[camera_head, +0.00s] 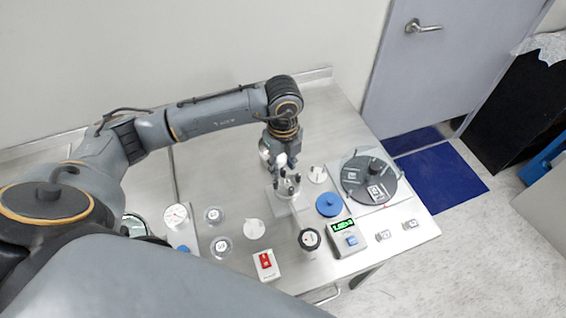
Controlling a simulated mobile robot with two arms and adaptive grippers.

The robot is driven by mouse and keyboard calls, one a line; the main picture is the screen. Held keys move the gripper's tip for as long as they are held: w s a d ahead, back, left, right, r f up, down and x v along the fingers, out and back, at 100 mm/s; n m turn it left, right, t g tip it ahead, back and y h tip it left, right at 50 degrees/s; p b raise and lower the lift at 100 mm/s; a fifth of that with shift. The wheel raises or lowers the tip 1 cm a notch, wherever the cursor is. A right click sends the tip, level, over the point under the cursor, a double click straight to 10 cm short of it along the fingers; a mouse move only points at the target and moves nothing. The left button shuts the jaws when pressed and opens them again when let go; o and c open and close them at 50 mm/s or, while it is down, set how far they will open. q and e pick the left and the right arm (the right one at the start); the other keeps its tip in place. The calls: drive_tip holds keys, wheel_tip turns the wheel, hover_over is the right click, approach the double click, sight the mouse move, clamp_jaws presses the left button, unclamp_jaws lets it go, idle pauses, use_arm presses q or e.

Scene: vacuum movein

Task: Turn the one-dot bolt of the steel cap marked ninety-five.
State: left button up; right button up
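My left gripper (283,163) points down over a small steel fixture (284,196) with several dark upright posts or bolts around its top. The fingertips are close to these posts; I cannot tell whether they touch. The fingers are small and overlap the fixture, so whether they are open or shut is unclear. Two round steel caps with white labels, one upper (214,215) and one lower (221,247), lie at the left of the table. Their numbers and any bolt dots are too small to read. My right gripper is not in view.
On the steel table (335,110) stand a dark turntable (356,190), a blue disc (329,204), a green-lit display box (345,238), a black knob (309,239), a red switch box (266,264) and a round gauge (176,216). The back of the table is clear.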

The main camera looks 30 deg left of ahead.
use_arm(q)
drive_tip(key=shift+f, duration=0.45)
drive_tip(key=shift+c, duration=0.4)
clamp_jaws()
